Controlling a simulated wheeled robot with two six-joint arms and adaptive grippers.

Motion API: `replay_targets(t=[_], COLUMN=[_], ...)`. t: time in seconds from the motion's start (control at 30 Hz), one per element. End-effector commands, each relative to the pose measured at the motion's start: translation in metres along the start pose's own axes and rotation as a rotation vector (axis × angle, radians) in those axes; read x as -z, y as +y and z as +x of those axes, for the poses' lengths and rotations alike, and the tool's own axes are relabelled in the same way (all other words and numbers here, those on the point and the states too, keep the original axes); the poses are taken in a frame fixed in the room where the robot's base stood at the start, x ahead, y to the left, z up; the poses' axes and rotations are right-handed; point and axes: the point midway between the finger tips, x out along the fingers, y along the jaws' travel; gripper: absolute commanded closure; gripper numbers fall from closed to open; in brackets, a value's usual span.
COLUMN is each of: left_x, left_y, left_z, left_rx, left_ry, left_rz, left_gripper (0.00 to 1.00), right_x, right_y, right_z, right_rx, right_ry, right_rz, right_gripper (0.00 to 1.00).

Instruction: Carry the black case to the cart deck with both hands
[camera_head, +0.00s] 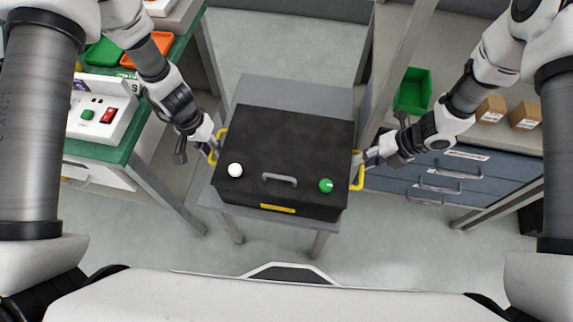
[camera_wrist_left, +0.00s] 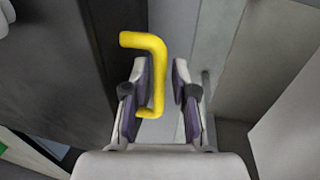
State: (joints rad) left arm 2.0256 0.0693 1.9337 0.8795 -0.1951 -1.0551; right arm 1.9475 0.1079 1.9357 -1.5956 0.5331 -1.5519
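The black case (camera_head: 285,140) lies flat on a grey four-legged stand (camera_head: 300,92), with a yellow handle on each short side. A white ball (camera_head: 235,170) and a green ball (camera_head: 326,185) show on its lid near the front. My left gripper (camera_head: 213,148) is at the left yellow handle (camera_head: 222,138). In the left wrist view, its fingers (camera_wrist_left: 162,85) are apart, with the yellow handle (camera_wrist_left: 157,70) between them, nearer the left finger and with a gap to the right one. My right gripper (camera_head: 361,160) is at the right yellow handle (camera_head: 357,178); its fingertips are too small to judge.
A green-topped bench (camera_head: 120,150) with a white switch box (camera_head: 100,112) stands at left. At right, a grey bench with blue drawers (camera_head: 420,178) carries a green bin (camera_head: 413,90) and small cardboard boxes (camera_head: 491,109). Open floor (camera_head: 285,45) lies behind the stand.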

Motion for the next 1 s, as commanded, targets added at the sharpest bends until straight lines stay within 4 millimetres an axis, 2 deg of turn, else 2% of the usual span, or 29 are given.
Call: replay_targets(t=[0.13, 0.4, 0.43, 0.47, 0.5, 0.87, 1.0], left_x=[0.0, 0.0002, 0.0002, 0.0001, 0.0001, 0.0004, 0.0005], left_y=[0.0001, 0.0, 0.0, 0.0, 0.0, 0.0, 0.0014], left_z=[0.0127, 0.0148, 0.0148, 0.0148, 0.0147, 0.0135, 0.0053], left_rx=[0.001, 0.001, 0.001, 0.001, 0.001, 0.002, 0.002], left_ry=[0.0, 0.001, 0.001, 0.001, 0.001, 0.002, 0.002], left_rz=[0.0, 0.001, 0.001, 0.001, 0.001, 0.001, 0.001], left_gripper=[0.73, 0.73, 0.77, 0.87, 1.0, 1.0, 1.0], right_x=[-0.0002, -0.0001, -0.0001, -0.0001, -0.0001, -0.0004, -0.0005], right_y=[0.0004, 0.0003, 0.0003, 0.0003, 0.0002, 0.0007, 0.0051], right_z=[0.0128, 0.015, 0.015, 0.015, 0.0149, 0.0137, 0.0067], right_rx=[-0.001, -0.001, -0.001, -0.001, -0.001, 0.0, 0.0], right_ry=[-0.001, -0.001, -0.001, -0.001, -0.001, -0.002, -0.002], right_rz=[0.001, 0.001, 0.001, 0.001, 0.001, 0.001, 0.002], right_gripper=[0.8, 0.8, 0.83, 0.94, 1.0, 1.0, 1.0])
